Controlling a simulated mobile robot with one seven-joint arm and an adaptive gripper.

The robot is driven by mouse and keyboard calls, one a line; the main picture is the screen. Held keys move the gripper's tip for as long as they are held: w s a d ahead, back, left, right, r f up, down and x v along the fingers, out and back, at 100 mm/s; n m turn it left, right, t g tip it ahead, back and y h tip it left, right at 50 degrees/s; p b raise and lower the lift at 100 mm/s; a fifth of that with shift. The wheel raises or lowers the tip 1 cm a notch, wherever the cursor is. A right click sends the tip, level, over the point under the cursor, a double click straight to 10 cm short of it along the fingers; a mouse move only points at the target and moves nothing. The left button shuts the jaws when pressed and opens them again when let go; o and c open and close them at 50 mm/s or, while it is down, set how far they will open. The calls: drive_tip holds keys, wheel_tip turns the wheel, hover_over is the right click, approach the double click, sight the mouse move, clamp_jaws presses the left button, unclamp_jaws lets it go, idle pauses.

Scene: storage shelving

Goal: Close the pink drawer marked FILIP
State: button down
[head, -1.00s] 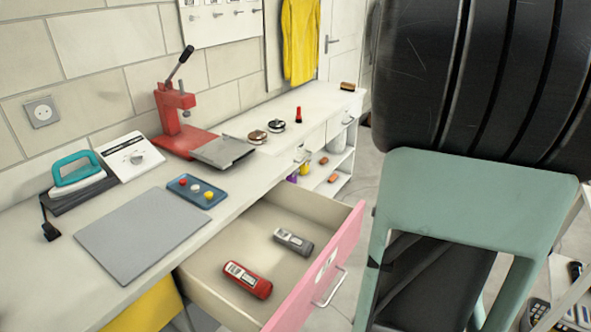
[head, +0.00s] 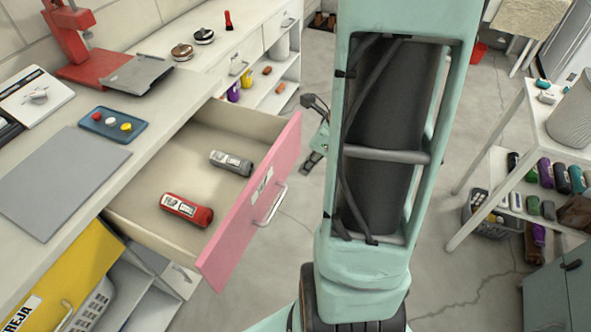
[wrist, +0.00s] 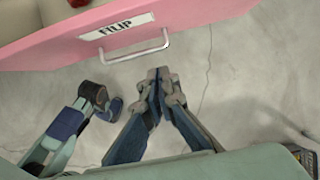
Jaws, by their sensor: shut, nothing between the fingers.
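The pink drawer (head: 250,205) stands pulled out from under the white worktop in the head view. Its silver handle (head: 270,205) is on the outer side of the pink front. In the wrist view the pink front (wrist: 60,40) shows along the top, with the FILIP label (wrist: 117,26) and the handle (wrist: 137,46). My gripper (wrist: 158,76) is shut and empty, just below and right of the handle in that view, over the floor. In the head view my arm hides much of the space right of the drawer.
A red device (head: 187,209) and a grey device (head: 231,162) lie inside the drawer. A yellow front (head: 62,275) is at the lower left. A white shelf unit (head: 520,165) with bottles stands at the right. Grey floor is free between the drawer and that unit.

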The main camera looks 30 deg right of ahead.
drive_tip(key=b+x, duration=0.1)
drive_tip(key=x, duration=0.2)
drive_tip(key=w+a+b+x, duration=0.1)
drive_tip(key=x, duration=0.3)
drive_tip(key=r+b+x, duration=0.1)
drive_tip(key=x, duration=0.2)
drive_tip(key=shift+w+a+f, duration=0.25)
drive_tip(key=shift+w+a, duration=0.05)
drive_tip(key=shift+w, duration=0.15)
drive_tip(key=shift+w+a, duration=0.35)
drive_tip(key=shift+w, duration=0.25)
